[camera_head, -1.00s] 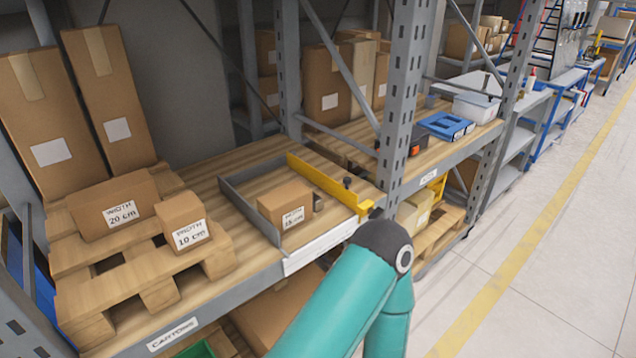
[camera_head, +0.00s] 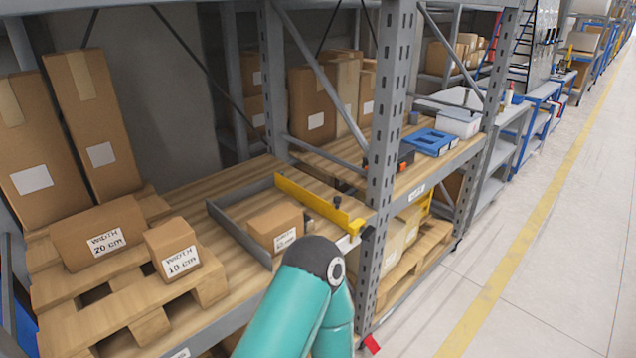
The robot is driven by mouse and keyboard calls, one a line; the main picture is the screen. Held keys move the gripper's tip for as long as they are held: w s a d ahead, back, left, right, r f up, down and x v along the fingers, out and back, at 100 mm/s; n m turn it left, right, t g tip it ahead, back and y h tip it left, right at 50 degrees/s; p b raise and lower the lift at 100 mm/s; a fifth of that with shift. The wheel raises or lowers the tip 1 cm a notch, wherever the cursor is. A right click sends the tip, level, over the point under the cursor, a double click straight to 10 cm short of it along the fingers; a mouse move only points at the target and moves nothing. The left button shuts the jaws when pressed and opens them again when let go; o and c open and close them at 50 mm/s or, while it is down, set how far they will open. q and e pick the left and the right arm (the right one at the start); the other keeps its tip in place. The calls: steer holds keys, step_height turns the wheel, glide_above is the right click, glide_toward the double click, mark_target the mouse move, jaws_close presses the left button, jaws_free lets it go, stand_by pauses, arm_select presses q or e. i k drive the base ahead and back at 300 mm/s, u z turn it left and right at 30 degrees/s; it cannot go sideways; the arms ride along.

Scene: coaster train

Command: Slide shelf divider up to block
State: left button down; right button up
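A yellow shelf divider (camera_head: 311,199) stands on the wooden shelf, running from the back to the front edge, with small dark knobs near its front end. A cardboard block (camera_head: 274,226) with a partly hidden width label sits left of it, with a gap between them. A grey divider (camera_head: 238,235) stands on the block's left side and joins a grey strip along the back. One of my teal arms rises from the bottom centre, its dark joint covering the shelf edge in front of the block. Neither gripper shows.
On the left, a pallet (camera_head: 140,320) carries the 20 cm carton (camera_head: 98,232) and 10 cm carton (camera_head: 172,249), with tall boxes behind. A grey rack post (camera_head: 384,130) stands right of the yellow divider. The aisle floor (camera_head: 540,270) on the right is clear.

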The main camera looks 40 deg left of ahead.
mark_target(333, 213)
steer(key=u, duration=0.35)
steer(key=i, duration=0.85)
steer(key=u, duration=0.45)
